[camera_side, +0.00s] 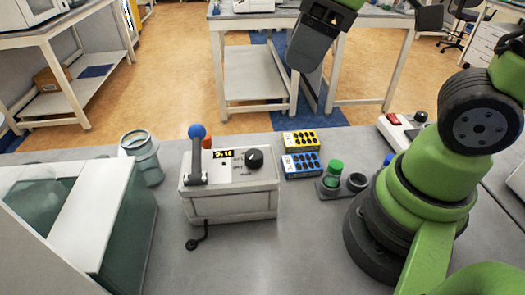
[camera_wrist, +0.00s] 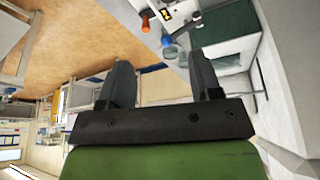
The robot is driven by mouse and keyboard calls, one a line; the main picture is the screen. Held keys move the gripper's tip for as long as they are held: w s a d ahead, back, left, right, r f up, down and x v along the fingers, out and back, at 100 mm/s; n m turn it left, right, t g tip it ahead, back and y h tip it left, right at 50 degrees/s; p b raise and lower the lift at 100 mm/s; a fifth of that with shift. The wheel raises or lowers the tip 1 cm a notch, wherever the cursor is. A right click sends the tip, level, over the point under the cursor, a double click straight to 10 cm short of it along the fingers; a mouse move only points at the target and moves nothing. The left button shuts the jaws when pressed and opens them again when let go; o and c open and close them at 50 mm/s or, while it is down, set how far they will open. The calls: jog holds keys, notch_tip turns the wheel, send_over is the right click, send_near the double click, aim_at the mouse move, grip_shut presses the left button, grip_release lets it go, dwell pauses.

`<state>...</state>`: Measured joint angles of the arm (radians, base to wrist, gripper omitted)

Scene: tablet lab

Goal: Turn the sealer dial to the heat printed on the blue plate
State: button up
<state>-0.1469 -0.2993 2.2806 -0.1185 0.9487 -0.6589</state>
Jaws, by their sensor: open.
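The sealer (camera_side: 232,205) is a pale box on the grey bench in the side view. Its black dial (camera_side: 255,158) sits at the right of its top panel, beside a small lit display (camera_side: 225,154) with digits too small to read surely. My gripper (camera_wrist: 162,80) is open and empty in the wrist view, well away from the dial. Part of the sealer (camera_wrist: 182,14) shows at that view's top edge; its dial cannot be made out there.
A lever with a blue knob (camera_side: 196,131) stands at the sealer's left. A green-capped vial (camera_side: 333,173) stands in a dark holder right of the plates.

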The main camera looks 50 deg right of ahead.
aim_at(254, 154)
jog(key=w+a+f+n+g, duration=0.1)
jog(key=f+n, duration=0.3)
jog(key=f, duration=0.2)
jog(key=w+a+f+n+g+h, duration=0.1)
jog(key=w+f+n, duration=0.1)
jog(key=f+n, duration=0.2)
jog(key=w+a+f+n+g, duration=0.1)
jog(key=w+a+f+n, duration=0.1)
jog(key=f+n, duration=0.2)
notch_tip(254, 154, down, 4)
jog(key=shift+w+r+n+g+h, duration=0.15)
jog(key=shift+n+g+h, duration=0.15)
jog(key=shift+g+h, duration=0.1)
jog(key=c, duration=0.9)
